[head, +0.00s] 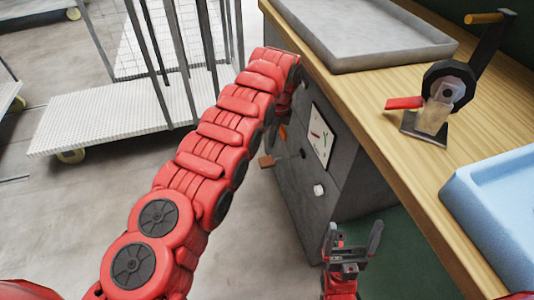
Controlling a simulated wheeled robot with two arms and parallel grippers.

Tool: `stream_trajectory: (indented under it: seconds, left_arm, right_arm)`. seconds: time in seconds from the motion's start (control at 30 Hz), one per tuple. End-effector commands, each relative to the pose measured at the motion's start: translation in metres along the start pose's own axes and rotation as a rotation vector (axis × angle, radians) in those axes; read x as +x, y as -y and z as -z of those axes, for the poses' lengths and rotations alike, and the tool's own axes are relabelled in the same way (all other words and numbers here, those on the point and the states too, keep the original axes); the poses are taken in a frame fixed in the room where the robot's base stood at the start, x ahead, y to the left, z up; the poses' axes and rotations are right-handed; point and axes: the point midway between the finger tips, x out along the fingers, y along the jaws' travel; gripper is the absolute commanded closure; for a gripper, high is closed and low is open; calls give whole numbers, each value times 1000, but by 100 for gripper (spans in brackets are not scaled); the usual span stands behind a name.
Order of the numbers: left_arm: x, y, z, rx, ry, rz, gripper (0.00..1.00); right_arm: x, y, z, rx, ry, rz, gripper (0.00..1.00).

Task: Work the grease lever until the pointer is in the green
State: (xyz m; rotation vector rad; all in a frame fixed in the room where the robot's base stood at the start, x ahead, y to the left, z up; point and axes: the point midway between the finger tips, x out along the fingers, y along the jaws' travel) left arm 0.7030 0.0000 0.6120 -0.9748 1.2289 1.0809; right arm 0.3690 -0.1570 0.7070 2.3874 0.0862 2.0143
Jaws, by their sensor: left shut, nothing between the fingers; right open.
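The grease lever (284,158) sticks out of the side of a dark grey cabinet, with an orange-brown grip at its left end. It lies nearly level. A white gauge (320,137) with small coloured marks and a thin dark pointer is on the same face; I cannot tell which mark the pointer is on. My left arm crosses the view and bends down near the cabinet. My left gripper (272,139) is mostly hidden behind it, shut and empty, close above the lever; contact is unclear. My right gripper (353,236) is open and empty, low beside the cabinet.
The wooden bench top (385,128) carries a grey tray (370,55), a black crank device (448,85) with a red handle, and a light blue tray (500,205). A white wheeled cart (100,115) stands at the left. The floor between cart and cabinet is clear.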

Motion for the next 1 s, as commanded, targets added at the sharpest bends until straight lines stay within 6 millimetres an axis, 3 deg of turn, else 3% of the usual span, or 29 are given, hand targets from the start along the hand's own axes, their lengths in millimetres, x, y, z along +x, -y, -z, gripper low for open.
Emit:
stream_trajectory:
  seconds: [0.47,1.0]
  left_arm:
    - [6,0,0,-1,0,-1,100]
    - [66,-1,0,-1,0,-3,100]
  right_arm:
    - [-4,0,-1,0,0,0,8]
    - [-37,2,-4,-4,-10,15,8]
